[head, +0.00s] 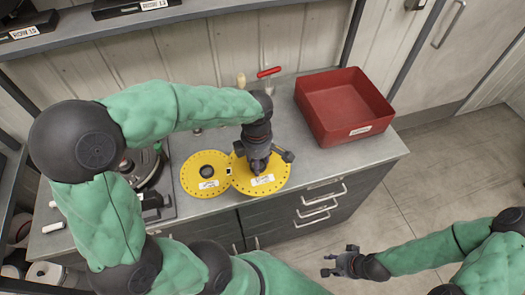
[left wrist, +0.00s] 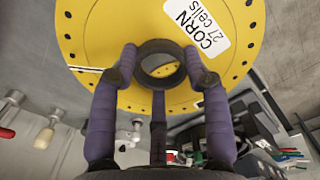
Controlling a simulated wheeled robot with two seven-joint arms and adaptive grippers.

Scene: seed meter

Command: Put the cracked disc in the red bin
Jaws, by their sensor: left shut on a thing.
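My left gripper (head: 258,166) points down over the right-hand yellow disc (head: 270,184) at the bench's front. In the left wrist view its fingers (left wrist: 160,75) are shut around the dark hub ring of this yellow disc (left wrist: 100,30), labelled "CORN 27 cells". A thin pale line, looking like a crack, runs from the disc's edge towards the hub. A second yellow disc (head: 188,178) with a dark hub lies just to the left. The red bin (head: 322,112) stands empty at the bench's right end. My right gripper (head: 338,263) is open and empty, over the floor.
A dark round device (head: 150,170) stands at the bench's left, partly behind my left arm. A red-handled tool (head: 268,73) is at the back, left of the bin. The grey bench top (head: 325,158) is clear between the discs and the bin.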

